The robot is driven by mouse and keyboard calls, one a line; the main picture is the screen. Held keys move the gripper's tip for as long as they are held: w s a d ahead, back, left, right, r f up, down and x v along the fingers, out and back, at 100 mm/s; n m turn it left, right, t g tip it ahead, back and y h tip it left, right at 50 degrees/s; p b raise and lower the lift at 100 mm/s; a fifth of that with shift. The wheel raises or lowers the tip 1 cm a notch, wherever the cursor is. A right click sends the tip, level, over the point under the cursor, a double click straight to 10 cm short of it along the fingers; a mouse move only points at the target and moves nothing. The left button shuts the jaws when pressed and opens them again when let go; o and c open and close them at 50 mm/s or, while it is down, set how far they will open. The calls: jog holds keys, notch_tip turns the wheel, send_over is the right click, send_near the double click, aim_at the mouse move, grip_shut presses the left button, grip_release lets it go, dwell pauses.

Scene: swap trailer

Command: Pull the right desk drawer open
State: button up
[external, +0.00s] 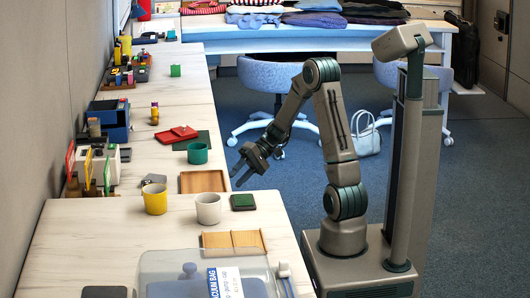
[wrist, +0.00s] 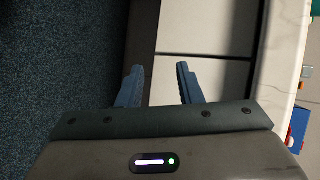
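My gripper (external: 235,181) is beside the right-hand edge of the long pale desk (external: 120,225) in the external view. In the wrist view my gripper (wrist: 159,69) has its two blue-grey fingers apart, with nothing visible between them. Two pale flat panels that look like drawer fronts, an upper one (wrist: 205,25) and a lower one (wrist: 210,78), lie beyond the fingers with a thin dark seam between them. The right finger overlaps the lower panel. I cannot tell contact, see a handle, or tell which panel is the right drawer. The desk's front is hidden in the external view.
Wooden trays (external: 204,181), a white mug (external: 208,208), a yellow mug (external: 155,198) and a dark green box (external: 243,201) stand near the desk edge. Blue carpet (external: 290,185) is open beside the desk; a chair (external: 275,80) stands behind.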

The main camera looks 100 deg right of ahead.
jog(key=s+d+r+m+t+h+p, duration=0.25)
jog(key=s+d, duration=0.25)
jog(key=d, duration=0.4)
jog(key=s+d+r+m+t+h+p, duration=0.1)
jog(key=s+d+m+t+h, duration=0.3)
jog(key=d, duration=0.4)
jog(key=w+f+b, duration=0.3)
jog(key=w, duration=0.9)
jog(key=shift+n, duration=0.45)
jog(key=shift+g, duration=0.25)
grip_shut()
